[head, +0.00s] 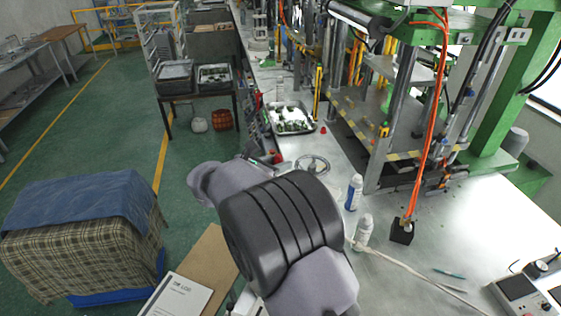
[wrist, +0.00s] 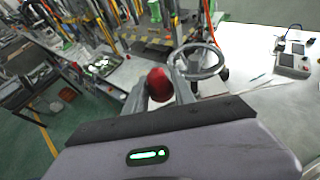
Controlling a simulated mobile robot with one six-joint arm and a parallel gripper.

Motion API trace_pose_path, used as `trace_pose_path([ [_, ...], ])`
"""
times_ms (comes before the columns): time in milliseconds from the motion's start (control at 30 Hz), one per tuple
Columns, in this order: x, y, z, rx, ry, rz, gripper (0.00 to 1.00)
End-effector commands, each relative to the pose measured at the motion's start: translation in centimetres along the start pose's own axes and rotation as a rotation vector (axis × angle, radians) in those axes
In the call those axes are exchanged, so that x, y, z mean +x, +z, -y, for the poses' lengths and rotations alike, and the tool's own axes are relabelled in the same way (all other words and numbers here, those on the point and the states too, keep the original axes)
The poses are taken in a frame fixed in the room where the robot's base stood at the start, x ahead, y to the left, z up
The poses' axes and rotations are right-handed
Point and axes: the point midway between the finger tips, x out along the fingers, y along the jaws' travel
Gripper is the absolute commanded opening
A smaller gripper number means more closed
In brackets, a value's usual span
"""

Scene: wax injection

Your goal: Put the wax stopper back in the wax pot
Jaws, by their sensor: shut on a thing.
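My gripper (wrist: 159,80) is shut on a dark red, rounded thing that looks like the wax stopper (wrist: 157,88); it sits between the two grey fingers. In the head view, a bit of the red stopper (head: 276,156) shows just beyond my wrist, and the fingers are mostly hidden. A round, grey metal rim, apparently the wax pot (wrist: 203,74), lies just right of the held stopper in the wrist view. It also shows in the head view, as a ring on the bench (head: 299,163), to the right of my gripper. The stopper appears apart from the rim.
A tray of small parts (head: 313,129) lies behind on the metal bench. A green press frame (head: 490,115) with hoses stands at the right. Two bottles, one blue-labelled (head: 354,192) and one white (head: 364,230), stand nearer. A control box (head: 525,297) is at the front right.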

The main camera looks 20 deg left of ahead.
Motion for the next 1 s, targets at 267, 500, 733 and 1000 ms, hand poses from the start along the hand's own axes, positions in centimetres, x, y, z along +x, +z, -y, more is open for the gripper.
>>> trace_pose_path([
  [267, 0.1, -0.3, 0.0, -0.001, -0.001, -0.001, 0.00],
  [500, 1.1, -2.6, 0.0, -0.001, -0.001, -0.001, 0.00],
  [733, 2.1, -5.1, 0.0, -0.001, 0.000, -0.001, 0.00],
  [1000, 2.2, -5.3, 0.0, 0.000, 0.000, 0.000, 0.00],
])
